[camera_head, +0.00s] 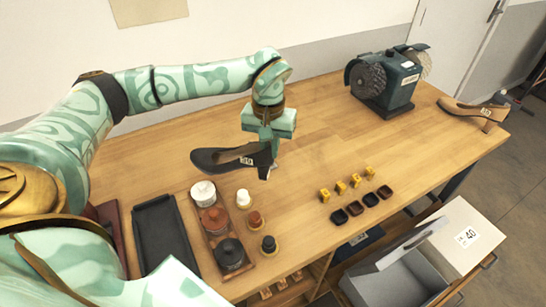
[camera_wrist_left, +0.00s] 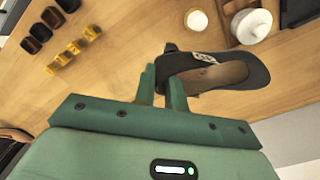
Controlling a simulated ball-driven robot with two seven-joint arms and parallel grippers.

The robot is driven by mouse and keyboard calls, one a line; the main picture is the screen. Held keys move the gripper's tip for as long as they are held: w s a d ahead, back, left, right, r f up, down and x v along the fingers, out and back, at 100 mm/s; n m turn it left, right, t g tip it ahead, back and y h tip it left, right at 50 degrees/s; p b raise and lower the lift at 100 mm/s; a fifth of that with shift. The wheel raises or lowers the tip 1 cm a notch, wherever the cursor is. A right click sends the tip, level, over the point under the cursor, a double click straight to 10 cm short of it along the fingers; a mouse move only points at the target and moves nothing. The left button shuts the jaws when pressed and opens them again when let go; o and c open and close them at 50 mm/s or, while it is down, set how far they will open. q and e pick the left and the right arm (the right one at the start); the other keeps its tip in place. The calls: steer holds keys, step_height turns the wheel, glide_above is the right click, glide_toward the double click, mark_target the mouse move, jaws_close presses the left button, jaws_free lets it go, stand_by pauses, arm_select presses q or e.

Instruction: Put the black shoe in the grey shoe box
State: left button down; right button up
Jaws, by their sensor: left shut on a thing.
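The black shoe (camera_head: 222,160) is a heeled pump with a pale number label, held above the wooden table in the head view. My left gripper (camera_head: 266,148) is shut on the shoe's heel end, with the toe pointing left. In the left wrist view the shoe (camera_wrist_left: 259,72) hangs at the fingertips of my left gripper (camera_wrist_left: 163,88), its tan inside showing. The open grey shoe box (camera_head: 398,280) is at the lower right, below the table top, with its lid up and a label reading 40. The shoe is well apart from the box. My right gripper is not in view.
A dark green polishing machine (camera_head: 388,80) stands at the back, and a tan shoe (camera_head: 470,112) at the far right. Yellow blocks (camera_head: 340,188) and small dark dishes (camera_head: 355,208) lie near the front edge. A tray of jars (camera_head: 214,221) and a black tray (camera_head: 160,235) are left.

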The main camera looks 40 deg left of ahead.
arm_select(q)
step_height(320, 180, down, 6)
steer(key=w+b, duration=0.1)
steer(key=w, duration=0.1)
steer(key=shift+w+a+f, duration=0.15)
steer(key=shift+w+a, duration=0.25)
steer(key=shift+f, duration=0.15)
steer(key=c, duration=1.5)
jaws_free()
steer(key=shift+o, duration=0.2)
